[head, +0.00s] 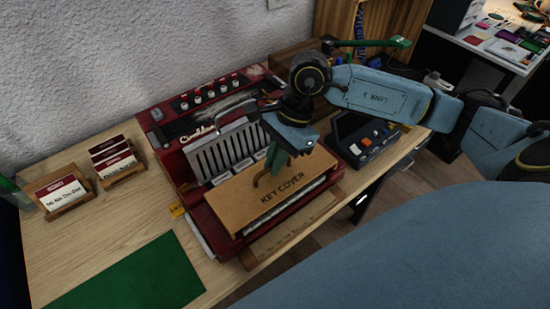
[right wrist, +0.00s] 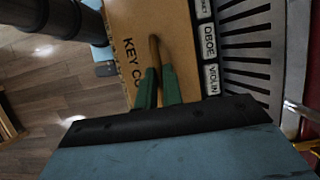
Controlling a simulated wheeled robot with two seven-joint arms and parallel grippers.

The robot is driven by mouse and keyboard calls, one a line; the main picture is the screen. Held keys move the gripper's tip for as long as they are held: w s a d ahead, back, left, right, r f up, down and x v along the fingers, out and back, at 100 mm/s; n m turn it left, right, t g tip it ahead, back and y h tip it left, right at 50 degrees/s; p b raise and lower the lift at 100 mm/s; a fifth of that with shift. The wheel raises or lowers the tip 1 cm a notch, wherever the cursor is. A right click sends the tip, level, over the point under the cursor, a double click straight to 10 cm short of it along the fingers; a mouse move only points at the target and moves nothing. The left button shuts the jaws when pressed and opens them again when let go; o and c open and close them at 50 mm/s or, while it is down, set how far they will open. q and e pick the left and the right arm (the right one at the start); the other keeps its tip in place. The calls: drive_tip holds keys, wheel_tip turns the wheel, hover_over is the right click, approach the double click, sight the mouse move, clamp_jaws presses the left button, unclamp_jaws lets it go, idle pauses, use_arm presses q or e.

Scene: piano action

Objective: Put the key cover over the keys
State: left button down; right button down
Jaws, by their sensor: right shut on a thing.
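The key cover (head: 235,200) is a tan board with a raised handle, lettered "KEY COVER". It lies across the keyboard part of the red instrument (head: 203,222), in front of the label tabs. The cover hides most of the keys; a pale strip, perhaps key fronts, shows along its near edge. I cannot tell whether it rests fully down. My right gripper (head: 272,172) reaches down from above with its green fingers shut on the cover's handle. In the right wrist view the cover (right wrist: 122,18) shows beyond the fingers (right wrist: 157,88), with the handle between them. My left gripper is out of view.
A dark case (head: 362,140) with colored buttons stands right of the instrument. Card stands (head: 66,192) and a green mat (head: 130,278) lie to the left. A wooden strip (head: 290,229) lies along the instrument's near side. The wall is close behind.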

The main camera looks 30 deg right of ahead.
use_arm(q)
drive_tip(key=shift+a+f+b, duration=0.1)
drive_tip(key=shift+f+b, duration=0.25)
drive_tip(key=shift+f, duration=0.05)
use_arm(e)
drive_tip(key=shift+f, duration=0.35)
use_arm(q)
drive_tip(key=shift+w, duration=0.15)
use_arm(e)
drive_tip(key=c, duration=1.5)
unclamp_jaws()
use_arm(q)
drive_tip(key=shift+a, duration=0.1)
use_arm(e)
drive_tip(key=shift+o, duration=0.2)
